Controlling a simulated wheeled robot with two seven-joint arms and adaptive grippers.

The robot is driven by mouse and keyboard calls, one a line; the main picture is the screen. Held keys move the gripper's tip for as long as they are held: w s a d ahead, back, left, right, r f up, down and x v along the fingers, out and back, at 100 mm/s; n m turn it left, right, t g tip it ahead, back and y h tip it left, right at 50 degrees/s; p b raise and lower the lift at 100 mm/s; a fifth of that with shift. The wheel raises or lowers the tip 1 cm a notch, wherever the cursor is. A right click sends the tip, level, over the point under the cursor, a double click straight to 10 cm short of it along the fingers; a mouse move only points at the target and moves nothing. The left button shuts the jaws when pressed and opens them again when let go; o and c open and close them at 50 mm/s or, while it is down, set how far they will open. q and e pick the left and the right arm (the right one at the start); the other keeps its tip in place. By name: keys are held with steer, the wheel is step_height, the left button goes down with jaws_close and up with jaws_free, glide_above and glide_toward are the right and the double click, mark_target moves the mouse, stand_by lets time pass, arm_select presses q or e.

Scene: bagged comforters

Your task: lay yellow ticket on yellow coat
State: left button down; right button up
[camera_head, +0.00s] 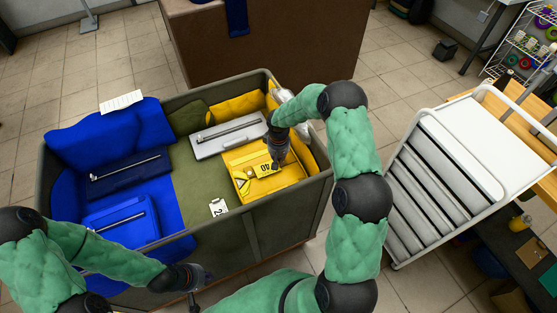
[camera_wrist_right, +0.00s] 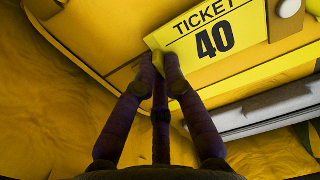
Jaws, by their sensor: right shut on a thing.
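The yellow ticket (camera_head: 267,170) reads "TICKET 40" and also shows large in the right wrist view (camera_wrist_right: 213,38). My right gripper (camera_head: 277,164) is shut on its near corner; the fingertips (camera_wrist_right: 163,62) meet there in the wrist view. The yellow coat (camera_head: 290,182) is a folded yellow bundle in the right part of the bin, and its yellow surface (camera_wrist_right: 75,25) lies directly behind the ticket. I cannot tell whether the ticket touches it. My left gripper (camera_head: 192,298) is low outside the bin's front wall; its fingers are too small to read.
A white sheet (camera_head: 121,101) lies on the blue padding. A white rack cart (camera_head: 470,150) stands at right, a brown block (camera_head: 270,45) behind.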

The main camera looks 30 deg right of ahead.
steer(key=shift+f, duration=0.2)
steer(key=o, duration=0.8)
steer(key=o, duration=0.6)
steer(key=shift+r, duration=0.15)
steer(key=shift+r+p, duration=2)
steer(key=shift+r, duration=1.4)
